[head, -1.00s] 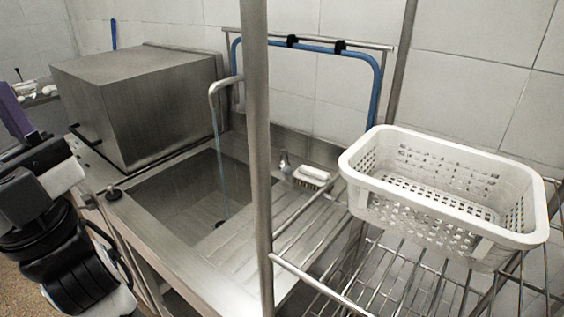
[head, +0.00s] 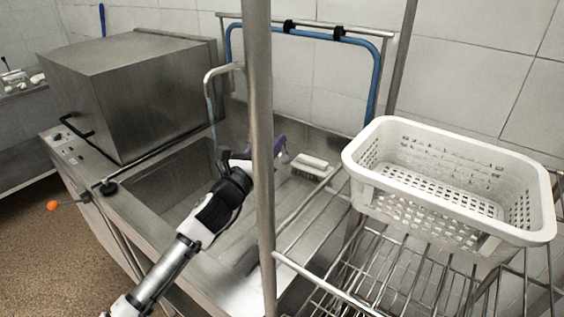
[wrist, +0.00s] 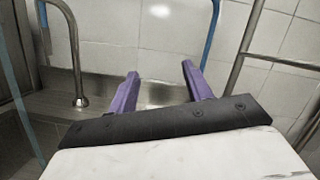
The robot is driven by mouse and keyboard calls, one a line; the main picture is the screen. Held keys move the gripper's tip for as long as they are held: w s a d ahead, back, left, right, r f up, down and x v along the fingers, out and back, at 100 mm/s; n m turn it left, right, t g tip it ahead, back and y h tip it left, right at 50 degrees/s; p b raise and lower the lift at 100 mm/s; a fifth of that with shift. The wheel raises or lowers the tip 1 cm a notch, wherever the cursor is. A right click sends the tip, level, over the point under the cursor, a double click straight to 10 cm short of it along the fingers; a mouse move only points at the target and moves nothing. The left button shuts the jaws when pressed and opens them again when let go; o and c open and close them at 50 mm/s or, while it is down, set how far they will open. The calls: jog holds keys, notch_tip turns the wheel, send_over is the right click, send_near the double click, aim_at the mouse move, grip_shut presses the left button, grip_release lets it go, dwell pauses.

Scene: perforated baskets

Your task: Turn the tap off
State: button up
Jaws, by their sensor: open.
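The tap's curved metal spout (head: 222,70) stands behind the sink (head: 165,185), with a thin stream of water falling from it. In the wrist view the tap pipe (wrist: 75,60) rises at the left from a round base. A small metal fitting, possibly the tap's handle (head: 285,158), shows just right of the post, partly hidden by my gripper. My gripper (wrist: 160,70) has its two purple fingers spread, with nothing between them but the wall and back ledge beyond. In the head view my gripper is over the sink, partly behind the post, with purple showing at its right.
A metal post (head: 260,150) stands in front of the sink. A white perforated basket (head: 450,205) sits on the wire rack (head: 400,270) at the right. A white brush (head: 312,166) lies on the drainboard. A steel box machine (head: 130,95) stands at the left.

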aim_at(282, 163)
jog(key=a+f+y, duration=0.1)
jog(key=f, duration=0.3)
jog(key=a+f+m+g+y, duration=0.1)
jog(key=f, duration=0.4)
jog(key=a+f+g, duration=0.1)
jog(key=f, duration=0.3)
jog(key=shift+a+f+y, duration=0.15)
jog(key=shift+f+y, duration=0.25)
jog(key=p+x, duration=0.5)
jog(key=x, duration=0.8)
jog(key=shift+w+d+f, duration=0.1)
jog(key=shift+w+d, duration=0.15)
jog(key=shift+d, duration=0.05)
grip_shut()
